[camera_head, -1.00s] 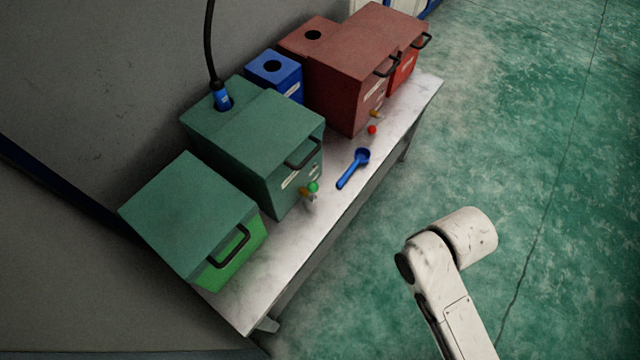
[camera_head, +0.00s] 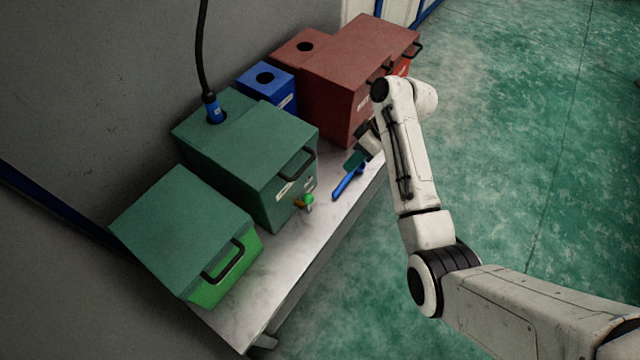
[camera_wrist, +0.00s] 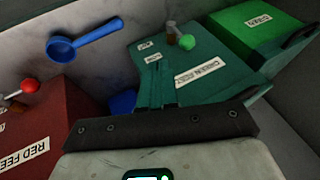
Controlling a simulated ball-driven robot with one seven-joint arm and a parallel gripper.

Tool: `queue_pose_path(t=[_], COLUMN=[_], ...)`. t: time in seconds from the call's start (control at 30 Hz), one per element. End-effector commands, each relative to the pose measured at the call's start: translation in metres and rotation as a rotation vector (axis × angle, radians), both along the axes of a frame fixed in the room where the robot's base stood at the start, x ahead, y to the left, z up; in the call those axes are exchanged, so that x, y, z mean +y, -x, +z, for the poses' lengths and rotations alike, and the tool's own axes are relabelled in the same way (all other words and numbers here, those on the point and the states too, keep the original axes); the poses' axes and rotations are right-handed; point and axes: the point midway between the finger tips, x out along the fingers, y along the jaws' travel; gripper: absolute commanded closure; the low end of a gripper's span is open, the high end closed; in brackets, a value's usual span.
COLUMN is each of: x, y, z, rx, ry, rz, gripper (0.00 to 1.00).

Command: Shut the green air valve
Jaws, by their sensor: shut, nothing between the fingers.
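The green air valve shows as a small green ball knob (camera_head: 308,201) beside an orange-brown body, low on the front of the green box (camera_head: 245,150). In the wrist view the green knob (camera_wrist: 187,42) is at the upper middle, above the "GREEN FEED" label. The direction of its handle is hard to make out. My gripper (camera_head: 354,160) is shut and empty, with teal fingers, over the bench to the right of the valve and apart from it. The shut gripper (camera_wrist: 168,85) also shows in the wrist view against the similarly coloured green box.
A blue scoop (camera_head: 346,185) lies on the bench (camera_head: 275,268) between valve and red box (camera_head: 352,70). A red knob (camera_wrist: 29,86) is on the red feed side. A green-fronted bin (camera_head: 228,280) stands at left, a blue box (camera_head: 268,85) behind. The floor at right is clear.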

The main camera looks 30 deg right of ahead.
Motion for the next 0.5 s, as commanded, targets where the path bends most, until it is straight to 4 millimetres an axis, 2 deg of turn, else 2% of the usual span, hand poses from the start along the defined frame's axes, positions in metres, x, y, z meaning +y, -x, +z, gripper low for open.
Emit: queue_pose_path(t=[0.1,0.2,0.5], x=[-0.007,-0.008,-0.009], y=[-0.015,-0.021,-0.023], z=[0.011,0.016,0.018], rx=[-0.026,-0.037,-0.042], ry=[-0.027,-0.040,-0.043], rz=[0.024,0.037,0.042], gripper=[1.00,1.00,1.00])
